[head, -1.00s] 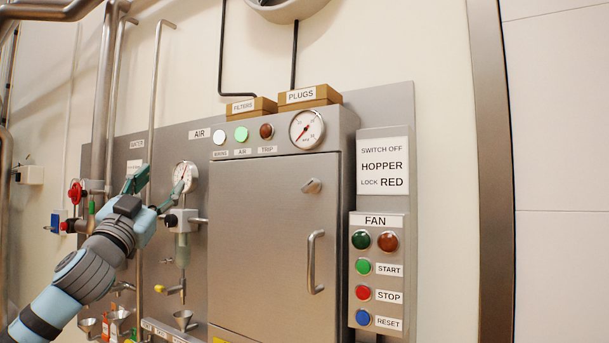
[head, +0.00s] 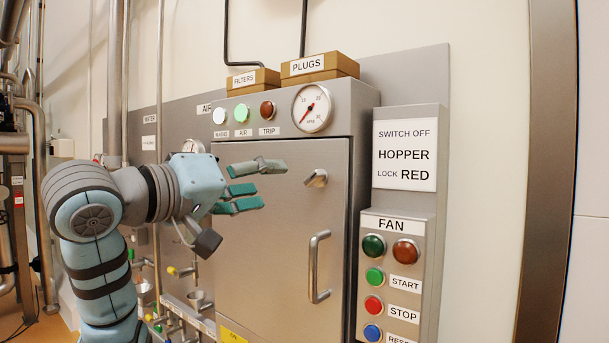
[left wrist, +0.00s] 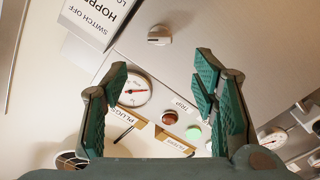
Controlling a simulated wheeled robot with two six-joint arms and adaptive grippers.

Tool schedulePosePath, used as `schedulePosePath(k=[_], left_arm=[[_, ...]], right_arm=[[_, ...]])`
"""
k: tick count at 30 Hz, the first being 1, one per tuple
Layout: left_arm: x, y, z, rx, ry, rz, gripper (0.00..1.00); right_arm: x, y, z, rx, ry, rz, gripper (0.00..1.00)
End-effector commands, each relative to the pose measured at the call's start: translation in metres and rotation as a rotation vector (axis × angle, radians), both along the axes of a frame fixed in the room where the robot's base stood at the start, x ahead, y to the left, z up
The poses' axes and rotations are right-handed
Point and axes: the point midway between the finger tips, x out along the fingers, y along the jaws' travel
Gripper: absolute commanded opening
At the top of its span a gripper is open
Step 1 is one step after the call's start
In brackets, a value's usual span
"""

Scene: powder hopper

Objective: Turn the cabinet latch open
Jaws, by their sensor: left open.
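The cabinet latch (head: 316,178) is a small metal knob with a lever, high on the right side of the shut grey cabinet door (head: 262,255). In the head view its lever points left and slightly down. My left gripper (head: 270,184) is open and empty, in front of the door and left of the latch, apart from it. In the left wrist view the latch (left wrist: 159,36) lies beyond the gap between the open fingers (left wrist: 160,78), with nothing between them. My right gripper is in neither view.
A bar handle (head: 318,267) stands out from the door below the latch. A fan panel (head: 400,235) with several buttons is at the right. A gauge (head: 312,108) and indicator lamps sit above the door. Labelled boxes (head: 319,66) stand on top.

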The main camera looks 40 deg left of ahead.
Motion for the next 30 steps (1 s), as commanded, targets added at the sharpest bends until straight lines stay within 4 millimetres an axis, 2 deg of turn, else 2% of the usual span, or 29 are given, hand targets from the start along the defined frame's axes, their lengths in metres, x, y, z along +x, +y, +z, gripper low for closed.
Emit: schedulePosePath(k=[3,9,14,21,23,30], left_arm=[[0.036,-0.002,0.002,-0.005,0.006,-0.005,0.53],[0.086,0.0,0.003,-0.005,0.003,0.0,0.53],[0.106,0.001,0.003,-0.003,0.0,0.004,0.53],[0.108,0.001,0.002,-0.002,-0.001,0.006,0.53],[0.108,0.001,0.002,-0.002,-0.001,0.006,0.47],[0.108,0.001,0.002,-0.002,-0.002,0.007,0.09]], right_arm=[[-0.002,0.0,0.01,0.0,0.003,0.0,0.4],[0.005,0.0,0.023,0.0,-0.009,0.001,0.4],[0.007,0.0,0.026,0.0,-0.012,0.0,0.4],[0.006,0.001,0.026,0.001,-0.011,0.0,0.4],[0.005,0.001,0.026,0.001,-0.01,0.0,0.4],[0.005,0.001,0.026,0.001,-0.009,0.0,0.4]])
